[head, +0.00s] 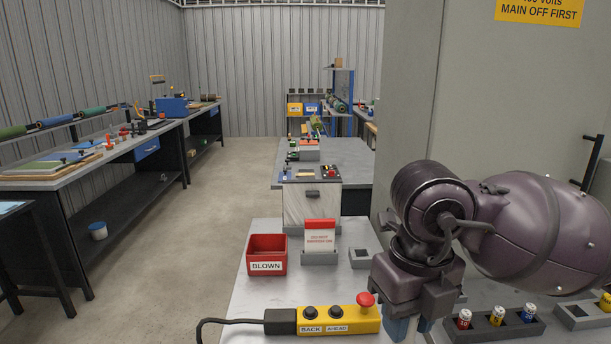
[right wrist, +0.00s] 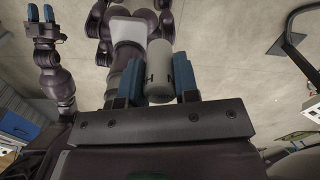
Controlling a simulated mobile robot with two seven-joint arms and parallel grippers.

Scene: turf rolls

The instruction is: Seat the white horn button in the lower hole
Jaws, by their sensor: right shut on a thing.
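My right gripper (right wrist: 158,88) is shut on a pale grey-white cylinder, which I take to be the white horn button (right wrist: 158,68). It sits between the two blue fingers, with small dark marks on its sides. In the head view the right gripper (head: 402,328) points down at the bottom edge, beside the right end of a yellow button box (head: 340,328); its grip is hidden there. My left gripper (right wrist: 42,18) shows small at the upper left of the right wrist view; its opening is unclear. I cannot make out the lower hole.
The yellow box has two black buttons and a red mushroom button (head: 365,300). Behind it stand a red BLOWN bin (head: 267,246), a card holder (head: 320,258) and a small grey block (head: 361,259). A dark rack (head: 482,331) of coloured cylinders lies right. A grey cabinet rises behind my arm.

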